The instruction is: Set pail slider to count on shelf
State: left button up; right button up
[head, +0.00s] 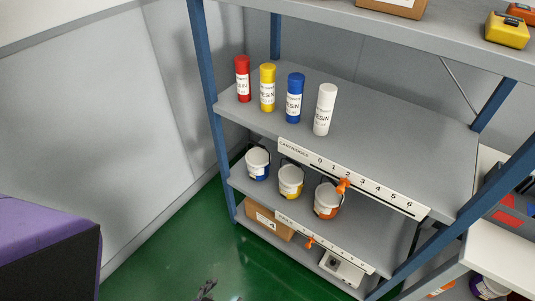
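The lower label strip (345,260) runs along the front edge of the pail shelf (345,232). Its orange slider (311,241) sits on the left part of the strip; the numbers there are too small to read. Three white pails stand in a row on this shelf: one with a blue label (257,164), one with a yellow label (290,182) and one with an orange label (326,201). A small dark part of what looks like my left gripper (206,290) shows at the bottom edge, well below the strip; its fingers are unclear. My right gripper is out of view.
The upper strip (395,197) has another orange slider (343,186) near 2. Red (242,79), yellow (267,88), blue (294,98) and white (325,110) cartridges stand above it. A cardboard box (268,222) and grey device (341,268) sit below. The green floor in front is clear.

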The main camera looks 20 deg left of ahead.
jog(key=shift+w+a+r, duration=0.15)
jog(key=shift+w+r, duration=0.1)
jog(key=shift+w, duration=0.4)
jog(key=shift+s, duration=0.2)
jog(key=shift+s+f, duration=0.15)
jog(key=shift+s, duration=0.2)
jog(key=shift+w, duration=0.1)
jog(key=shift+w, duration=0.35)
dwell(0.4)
